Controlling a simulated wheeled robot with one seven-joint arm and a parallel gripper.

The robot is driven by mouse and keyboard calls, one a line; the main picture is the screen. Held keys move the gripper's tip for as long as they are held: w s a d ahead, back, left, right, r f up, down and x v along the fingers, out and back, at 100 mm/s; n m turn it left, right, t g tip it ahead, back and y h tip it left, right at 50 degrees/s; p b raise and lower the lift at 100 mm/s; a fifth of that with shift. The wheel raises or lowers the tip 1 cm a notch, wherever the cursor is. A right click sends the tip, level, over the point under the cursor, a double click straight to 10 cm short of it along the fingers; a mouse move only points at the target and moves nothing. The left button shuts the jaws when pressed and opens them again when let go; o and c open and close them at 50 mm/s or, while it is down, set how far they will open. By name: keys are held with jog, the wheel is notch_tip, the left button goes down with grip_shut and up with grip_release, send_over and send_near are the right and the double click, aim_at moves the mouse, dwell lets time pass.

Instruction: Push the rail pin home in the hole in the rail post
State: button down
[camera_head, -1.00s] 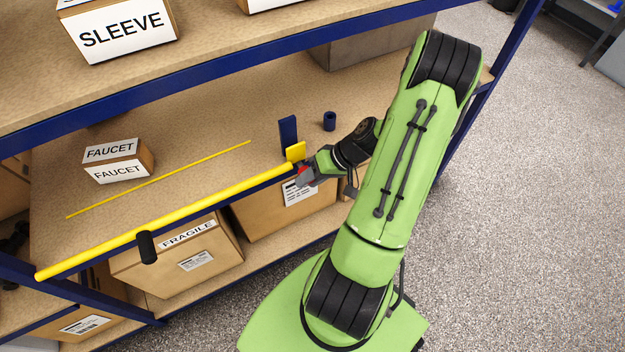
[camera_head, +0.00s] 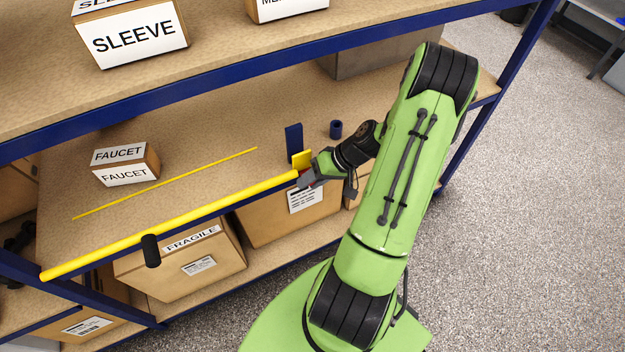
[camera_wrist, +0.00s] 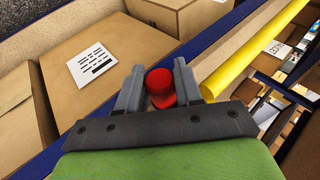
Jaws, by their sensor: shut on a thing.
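My gripper (camera_head: 306,180) is at the right end of the yellow rail (camera_head: 170,226), by the shelf's front edge. In the wrist view, my gripper (camera_wrist: 160,88) is shut on the red rail pin (camera_wrist: 160,82), whose round red head shows between the two grey fingers. The yellow rail (camera_wrist: 231,76) runs close beside the right finger there. A blue upright (camera_head: 293,139), which looks like the rail post, stands behind with a yellow block (camera_head: 301,158) at its foot. The hole and the pin's far end are hidden, so I cannot tell how deep the pin sits.
A faucet box (camera_head: 125,164) and a thin yellow strip (camera_head: 165,183) lie on the shelf. A short blue tube (camera_head: 336,129) stands right of the post. Cardboard boxes (camera_head: 180,258) fill the shelf below. A black handle-like part (camera_head: 151,251) hangs at the rail.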

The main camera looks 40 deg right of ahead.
jog(key=c, duration=0.7)
grip_release()
jog(key=shift+w, duration=0.1)
jog(key=shift+o, duration=0.2)
jog(key=shift+r, duration=0.1)
jog(key=p+v, duration=0.4)
jog(key=v, duration=1.1)
jog(key=shift+d+r+p, duration=0.2)
jog(key=shift+d+p, duration=0.1)
jog(key=shift+p, duration=0.05)
